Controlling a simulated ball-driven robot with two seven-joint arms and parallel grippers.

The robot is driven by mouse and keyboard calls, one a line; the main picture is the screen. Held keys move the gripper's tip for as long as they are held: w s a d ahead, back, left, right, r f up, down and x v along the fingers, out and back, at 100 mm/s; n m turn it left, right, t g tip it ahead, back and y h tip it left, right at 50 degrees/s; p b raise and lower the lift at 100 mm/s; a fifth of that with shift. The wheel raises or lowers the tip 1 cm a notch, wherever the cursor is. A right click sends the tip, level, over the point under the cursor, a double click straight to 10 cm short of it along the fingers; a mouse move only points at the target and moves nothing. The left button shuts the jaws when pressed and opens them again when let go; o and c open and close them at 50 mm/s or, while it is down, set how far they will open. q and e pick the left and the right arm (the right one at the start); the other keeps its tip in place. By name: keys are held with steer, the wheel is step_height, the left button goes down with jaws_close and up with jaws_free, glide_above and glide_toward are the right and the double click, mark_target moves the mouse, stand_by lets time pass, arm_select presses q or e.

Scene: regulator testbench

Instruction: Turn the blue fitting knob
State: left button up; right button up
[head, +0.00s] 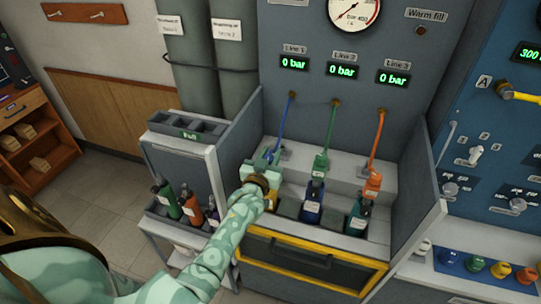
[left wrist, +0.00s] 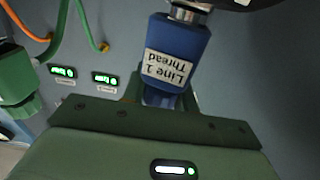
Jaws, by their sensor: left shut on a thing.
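The blue fitting knob (left wrist: 178,55), labelled "Line 1 Thread", fills the upper middle of the left wrist view, upside down, with a metal neck at its top edge. In the head view a bit of blue (head: 266,157) shows at the lower end of the blue Line 1 hose (head: 281,130). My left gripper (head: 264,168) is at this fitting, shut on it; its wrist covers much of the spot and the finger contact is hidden. The Line 1 display (head: 294,63) reads 0 bar. My right gripper is not in view.
Green (head: 322,163) and orange (head: 373,182) hose fittings stand to the right. Below them are a blue bottle (head: 314,205) and a teal bottle (head: 358,218). A side wall (head: 418,205) bounds the bench at right. A bottle cart (head: 183,150) stands at left.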

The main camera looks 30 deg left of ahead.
arm_select(q)
steer(key=shift+n+y+p, duration=0.3)
steer(key=shift+y, duration=0.2)
steer(key=o, duration=1)
steer(key=shift+f, duration=0.1)
steer(key=shift+s, duration=0.15)
